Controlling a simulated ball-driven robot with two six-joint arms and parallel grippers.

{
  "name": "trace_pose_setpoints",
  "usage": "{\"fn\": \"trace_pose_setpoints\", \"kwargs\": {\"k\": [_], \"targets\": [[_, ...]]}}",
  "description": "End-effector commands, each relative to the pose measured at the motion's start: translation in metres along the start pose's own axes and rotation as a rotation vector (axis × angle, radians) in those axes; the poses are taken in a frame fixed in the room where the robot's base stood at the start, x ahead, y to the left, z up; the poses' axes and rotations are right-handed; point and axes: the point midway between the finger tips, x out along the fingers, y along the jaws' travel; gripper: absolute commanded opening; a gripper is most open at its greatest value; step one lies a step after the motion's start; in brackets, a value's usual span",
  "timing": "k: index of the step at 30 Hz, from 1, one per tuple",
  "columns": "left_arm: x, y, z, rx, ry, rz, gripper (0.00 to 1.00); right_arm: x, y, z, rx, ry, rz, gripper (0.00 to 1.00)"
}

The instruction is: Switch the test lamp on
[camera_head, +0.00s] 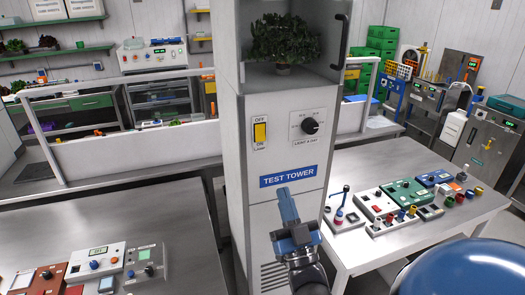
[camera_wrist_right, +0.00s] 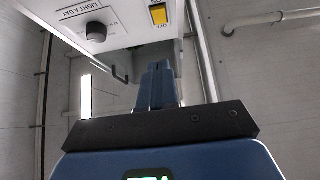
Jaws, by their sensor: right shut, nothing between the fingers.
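The test tower (camera_head: 288,181) is a tall white cabinet in the middle of the head view. Its lamp switch (camera_head: 260,132) is a yellow rocker on a white plate, marked OFF above and ON LAMP below. I cannot tell which way the rocker is tipped. My right gripper (camera_head: 287,198) is shut and empty in front of the blue TEST TOWER label, below and right of the switch and apart from it. In the right wrist view the switch (camera_wrist_right: 159,15) is at the top, beyond the shut fingertips (camera_wrist_right: 158,66). My left gripper is out of view.
A black dial (camera_head: 310,126) sits right of the switch. A leafy plant (camera_head: 282,42) stands in the tower's open upper bay, with a dark handle (camera_head: 339,40) at its right. Benches with control boxes (camera_head: 95,262) stand at left and right (camera_head: 405,192).

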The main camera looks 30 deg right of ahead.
Motion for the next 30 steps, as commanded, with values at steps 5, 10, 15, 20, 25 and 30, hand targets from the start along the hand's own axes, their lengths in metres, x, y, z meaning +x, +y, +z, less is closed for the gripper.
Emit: {"fn": "trace_pose_setpoints", "kwargs": {"k": [5, 10, 15, 20, 25, 30], "targets": [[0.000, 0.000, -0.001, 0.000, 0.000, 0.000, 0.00, 0.001, 0.000, 0.000, 0.000, 0.000, 0.000, 0.00], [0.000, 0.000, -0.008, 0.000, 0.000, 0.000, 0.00, 0.011, 0.000, -0.002, 0.000, 0.001, -0.001, 0.00], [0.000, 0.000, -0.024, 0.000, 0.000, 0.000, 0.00, 0.035, 0.000, -0.004, -0.001, 0.003, -0.001, 0.00], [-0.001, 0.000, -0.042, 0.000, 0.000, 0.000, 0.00, 0.065, 0.000, -0.005, 0.000, 0.002, -0.001, 0.00], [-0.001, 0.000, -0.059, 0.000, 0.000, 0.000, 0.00, 0.096, -0.001, -0.004, -0.001, 0.002, -0.001, 0.00], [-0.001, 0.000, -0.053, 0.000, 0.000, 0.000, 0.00, 0.111, 0.000, 0.013, 0.001, 0.002, -0.001, 0.00]]}}
